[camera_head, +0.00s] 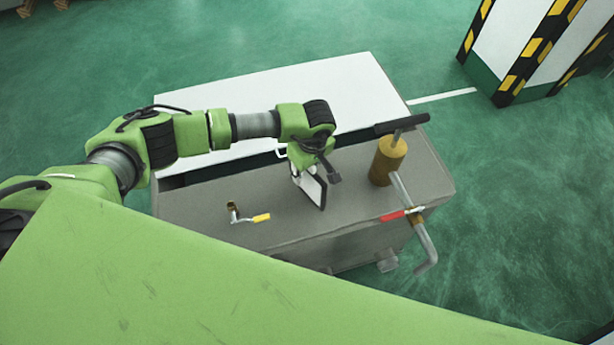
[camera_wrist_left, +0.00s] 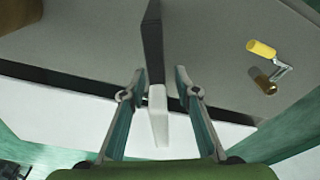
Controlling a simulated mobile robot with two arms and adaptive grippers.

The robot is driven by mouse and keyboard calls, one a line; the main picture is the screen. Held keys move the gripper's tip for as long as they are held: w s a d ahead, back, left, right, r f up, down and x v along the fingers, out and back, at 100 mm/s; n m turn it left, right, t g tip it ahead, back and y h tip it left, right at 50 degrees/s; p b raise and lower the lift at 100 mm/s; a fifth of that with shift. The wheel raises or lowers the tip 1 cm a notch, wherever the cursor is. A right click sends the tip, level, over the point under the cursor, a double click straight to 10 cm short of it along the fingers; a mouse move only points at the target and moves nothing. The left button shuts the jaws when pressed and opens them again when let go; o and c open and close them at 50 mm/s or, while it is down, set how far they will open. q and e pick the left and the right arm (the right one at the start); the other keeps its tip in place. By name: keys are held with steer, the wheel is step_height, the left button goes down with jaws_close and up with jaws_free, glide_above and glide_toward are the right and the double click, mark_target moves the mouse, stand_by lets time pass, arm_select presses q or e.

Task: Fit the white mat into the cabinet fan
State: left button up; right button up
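My left gripper (camera_wrist_left: 160,74) is above the grey top of a tank-like unit. Its two fingers stand apart on either side of a thin upright piece. In the left wrist view this piece has a white part (camera_wrist_left: 158,118) near the gripper and a dark part (camera_wrist_left: 152,45) farther off. A gap shows between it and the right-hand finger. In the head view a white panel with a dark edge (camera_head: 312,191) stands tilted just below the left gripper (camera_head: 300,170). I cannot tell which part is the mat and which the cabinet fan. My right gripper is not in view.
The grey unit (camera_head: 345,225) carries a yellow-handled valve (camera_head: 260,217), a brass cylinder (camera_head: 388,160) with a black bar, and a red-handled pipe (camera_head: 392,216). A white board (camera_head: 345,85) lies behind. A striped pillar (camera_head: 520,50) stands at the back right.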

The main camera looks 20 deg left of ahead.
arm_select(q)
steer(key=shift+c, duration=0.3)
jaws_close()
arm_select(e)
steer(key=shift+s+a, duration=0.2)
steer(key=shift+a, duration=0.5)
arm_select(q)
steer(key=shift+r, duration=0.1)
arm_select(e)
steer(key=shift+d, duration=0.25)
